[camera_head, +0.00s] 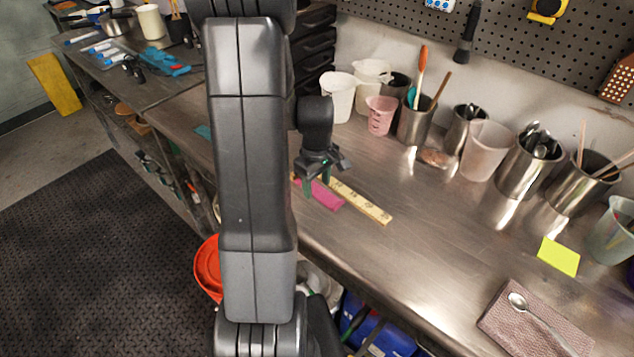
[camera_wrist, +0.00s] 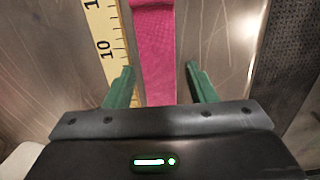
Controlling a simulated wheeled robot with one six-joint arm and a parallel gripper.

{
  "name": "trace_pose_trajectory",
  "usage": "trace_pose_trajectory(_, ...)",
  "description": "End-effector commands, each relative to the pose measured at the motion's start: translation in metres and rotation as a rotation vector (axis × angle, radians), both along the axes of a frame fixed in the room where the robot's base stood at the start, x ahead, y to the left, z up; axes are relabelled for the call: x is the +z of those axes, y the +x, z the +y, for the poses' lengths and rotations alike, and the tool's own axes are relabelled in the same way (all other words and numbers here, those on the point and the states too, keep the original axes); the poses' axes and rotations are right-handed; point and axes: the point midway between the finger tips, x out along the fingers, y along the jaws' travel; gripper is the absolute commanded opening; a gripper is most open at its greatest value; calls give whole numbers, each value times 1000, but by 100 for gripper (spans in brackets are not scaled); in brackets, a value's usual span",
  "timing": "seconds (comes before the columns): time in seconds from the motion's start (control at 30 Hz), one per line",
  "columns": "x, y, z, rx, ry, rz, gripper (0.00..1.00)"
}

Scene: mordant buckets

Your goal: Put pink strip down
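The pink strip (camera_head: 326,197) lies on the steel bench beside the yellow ruler (camera_head: 362,202). In the wrist view the strip (camera_wrist: 154,50) runs between the two green fingers, with a visible gap on each side. My gripper (camera_head: 316,182) is low over the strip's far end, and its fingers (camera_wrist: 159,68) are open. The ruler also shows just left of the strip in the wrist view (camera_wrist: 107,40). The strip's near end in the wrist view is hidden behind the gripper body.
A pink cup (camera_head: 381,115), metal utensil pots (camera_head: 415,124) and a clear beaker (camera_head: 486,152) line the back wall. A yellow-green note (camera_head: 558,256) and a folded cloth with a spoon (camera_head: 500,330) lie right. The bench's middle is clear. Its front edge is close to the strip.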

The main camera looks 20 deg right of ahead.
Motion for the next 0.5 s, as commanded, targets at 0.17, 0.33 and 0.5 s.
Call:
trace_pose_trajectory(0.17, -6, -3, 1, -3, 5, 10, 57)
trace_pose_trajectory(0.33, -6, -4, 1, -4, 5, 12, 57)
trace_pose_trajectory(0.5, 8, -3, 0, -4, 4, 8, 57)
